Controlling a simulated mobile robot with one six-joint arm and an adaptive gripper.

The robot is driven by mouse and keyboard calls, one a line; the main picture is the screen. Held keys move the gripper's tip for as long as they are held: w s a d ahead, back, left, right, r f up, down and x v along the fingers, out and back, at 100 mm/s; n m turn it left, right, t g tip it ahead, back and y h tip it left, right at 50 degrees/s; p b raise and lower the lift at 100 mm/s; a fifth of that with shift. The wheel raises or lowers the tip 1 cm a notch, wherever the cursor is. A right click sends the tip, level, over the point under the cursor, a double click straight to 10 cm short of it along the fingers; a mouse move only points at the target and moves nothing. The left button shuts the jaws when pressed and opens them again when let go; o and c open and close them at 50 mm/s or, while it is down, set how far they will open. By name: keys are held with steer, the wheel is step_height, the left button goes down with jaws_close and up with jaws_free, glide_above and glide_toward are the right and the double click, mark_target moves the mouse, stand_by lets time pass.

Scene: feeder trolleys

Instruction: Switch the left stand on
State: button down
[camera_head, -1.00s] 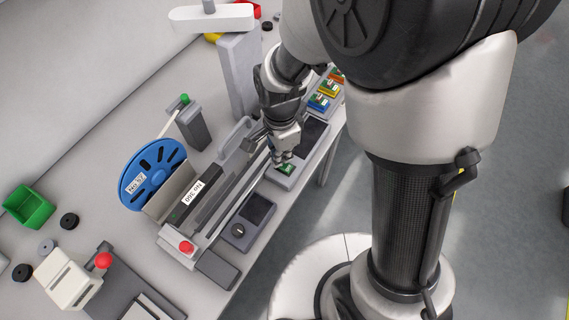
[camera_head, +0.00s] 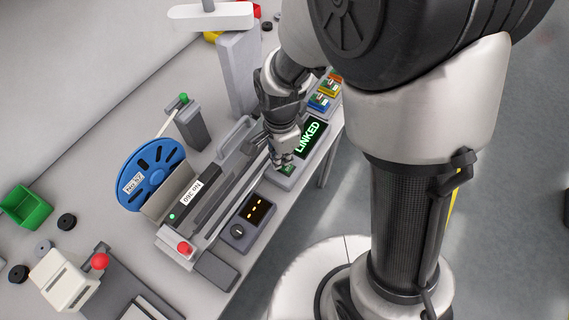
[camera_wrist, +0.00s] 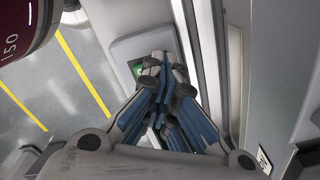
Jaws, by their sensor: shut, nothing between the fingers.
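A grey control box with a green switch (camera_head: 287,169) and a dark display (camera_head: 312,133) stands at the bench's front edge; its display reads LINKED in green. My gripper (camera_head: 279,163) is shut and empty, its fingertips at the green switch, partly covering it. In the wrist view, the closed fingertips (camera_wrist: 167,66) are beside the green switch (camera_wrist: 138,70); I cannot tell whether they touch. The feeder labelled No 360 (camera_head: 193,192) lies left of the box, with a lit green lamp (camera_head: 171,216). A smaller box with a knob (camera_head: 238,231) has lit orange marks on its display (camera_head: 258,209).
A blue reel (camera_head: 150,174), a red button (camera_head: 185,248) and a grey post with a green top (camera_head: 190,125) stand around the feeder. A tall grey column (camera_head: 238,75) rises behind my gripper. Coloured blocks (camera_head: 320,101) lie beyond the box. Open floor lies right of the bench.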

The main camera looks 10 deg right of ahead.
steer(key=shift+r+p, duration=2.95)
steer(key=shift+r, duration=0.5)
steer(key=s+d+r+n+t, duration=0.2)
steer(key=s+d+r+n, duration=0.3)
steer(key=r, duration=0.5)
steer(key=s+d+r+n+t, duration=0.2)
steer(key=s+d+r+n, duration=0.4)
steer(key=s+r+n, duration=0.2)
step_height(320, 180, up, 2)
steer(key=shift+s+r+n+t, duration=0.1)
steer(key=shift+s+n+t, duration=0.15)
steer(key=shift+n+t, duration=0.05)
